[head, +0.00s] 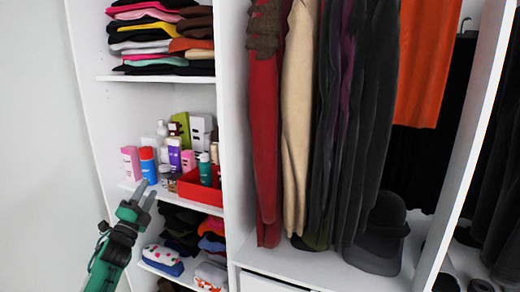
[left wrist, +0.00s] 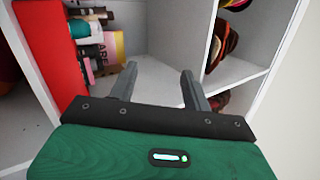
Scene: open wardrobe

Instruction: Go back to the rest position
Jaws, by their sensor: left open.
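My left gripper (head: 145,192) is dark green with grey fingers and is at the lower left of the head view. It is open, with nothing between its fingers, in front of the shelf with bottles. In the left wrist view its two fingers (left wrist: 156,84) stand apart over a bare part of a white shelf. My right gripper is not in view.
A red tray (head: 200,192) with a green bottle stands on the shelf among several bottles and boxes. Folded clothes lie on shelves above and below. Hanging clothes (head: 320,120) and a dark hat (head: 382,235) are to the right. The left wall (head: 40,120) side is clear.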

